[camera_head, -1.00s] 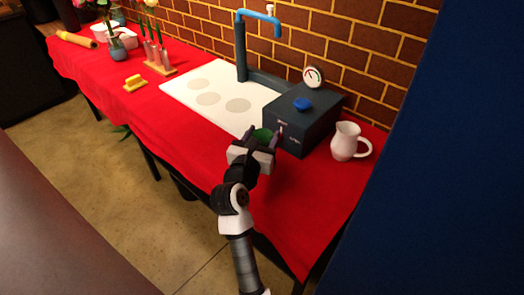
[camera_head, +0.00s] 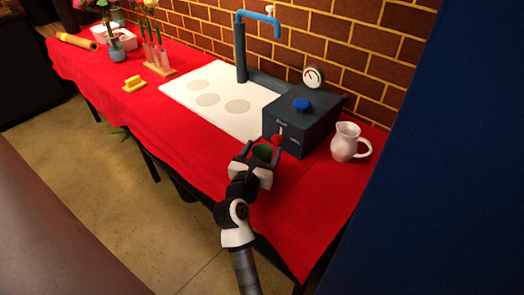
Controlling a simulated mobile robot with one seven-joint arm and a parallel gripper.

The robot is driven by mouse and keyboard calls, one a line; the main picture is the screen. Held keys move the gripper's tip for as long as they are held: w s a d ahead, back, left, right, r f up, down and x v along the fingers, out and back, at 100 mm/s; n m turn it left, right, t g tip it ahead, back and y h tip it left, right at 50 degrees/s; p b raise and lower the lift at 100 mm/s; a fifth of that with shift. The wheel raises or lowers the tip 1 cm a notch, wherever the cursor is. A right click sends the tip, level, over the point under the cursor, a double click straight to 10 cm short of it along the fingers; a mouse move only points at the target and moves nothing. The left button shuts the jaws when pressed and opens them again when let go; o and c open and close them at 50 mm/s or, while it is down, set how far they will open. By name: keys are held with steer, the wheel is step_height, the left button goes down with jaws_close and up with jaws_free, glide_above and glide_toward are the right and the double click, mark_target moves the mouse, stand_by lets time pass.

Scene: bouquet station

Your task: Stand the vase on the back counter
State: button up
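A separate blue vase (camera_head: 117,55) with flowers stands at the far left of the counter.
A white board (camera_head: 190,84), blue tap (camera_head: 258,17) and yellow block (camera_head: 134,84) lie further left.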

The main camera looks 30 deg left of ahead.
steer(key=shift+o, duration=0.5)
steer(key=shift+s+r, duration=0.1)
steer(key=shift+s, duration=0.05)
steer(key=b+v, duration=0.2)
steer(key=v, duration=0.9)
steer(key=shift+s+d, duration=0.15)
steer(key=shift+s, duration=0.2)
stand_by(0.3)
